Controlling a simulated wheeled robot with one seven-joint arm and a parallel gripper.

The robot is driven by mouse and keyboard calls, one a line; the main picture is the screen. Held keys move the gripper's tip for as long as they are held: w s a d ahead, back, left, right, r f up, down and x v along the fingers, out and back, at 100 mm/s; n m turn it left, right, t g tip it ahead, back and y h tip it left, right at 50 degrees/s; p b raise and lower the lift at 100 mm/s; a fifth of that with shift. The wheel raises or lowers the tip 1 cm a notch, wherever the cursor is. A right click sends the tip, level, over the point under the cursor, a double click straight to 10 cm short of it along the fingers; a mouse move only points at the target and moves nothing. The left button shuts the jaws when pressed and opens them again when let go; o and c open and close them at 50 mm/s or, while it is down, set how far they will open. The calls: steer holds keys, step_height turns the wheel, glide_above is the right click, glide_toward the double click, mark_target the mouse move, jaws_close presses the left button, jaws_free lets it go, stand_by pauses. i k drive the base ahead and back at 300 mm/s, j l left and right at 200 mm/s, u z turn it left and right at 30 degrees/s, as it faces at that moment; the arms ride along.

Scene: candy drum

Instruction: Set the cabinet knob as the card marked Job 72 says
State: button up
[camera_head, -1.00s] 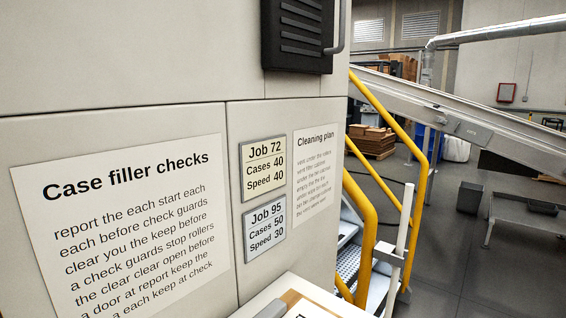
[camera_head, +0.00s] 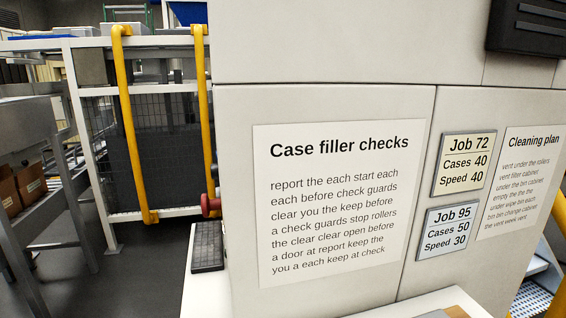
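The card marked Job 72 (camera_head: 463,164) is a cream plate in a grey frame on the pale cabinet wall (camera_head: 345,100), at the right of the head view. It reads Cases 40, Speed 40. Just below it, the grey-blue card Job 95 (camera_head: 450,227) reads Cases 50, Speed 30. No cabinet knob can be made out in this view. My gripper is not in view.
A large sheet headed Case filler checks (camera_head: 335,205) and a Cleaning plan sheet (camera_head: 520,180) flank the cards. A pale ledge (camera_head: 425,303) juts out below. At left stand yellow rails (camera_head: 134,130) and a mesh-sided frame (camera_head: 165,150). Dark floor (camera_head: 140,265) is open at lower left.

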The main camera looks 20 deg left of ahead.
mark_target(214, 167)
steer(key=j+u, duration=0.9)
steer(key=u, duration=0.15)
steer(key=i+j+u, duration=0.15)
steer(key=j+u, duration=0.25)
steer(key=i+j+u, duration=0.15)
steer(key=u, duration=0.2)
steer(key=i+j+z, duration=0.2)
steer(key=i+z, duration=0.3)
steer(key=i+j+z, duration=0.3)
steer(key=z, duration=0.2)
steer(key=i+j+z, duration=0.45)
steer(key=k+j, duration=0.05)
steer(key=k, duration=0.05)
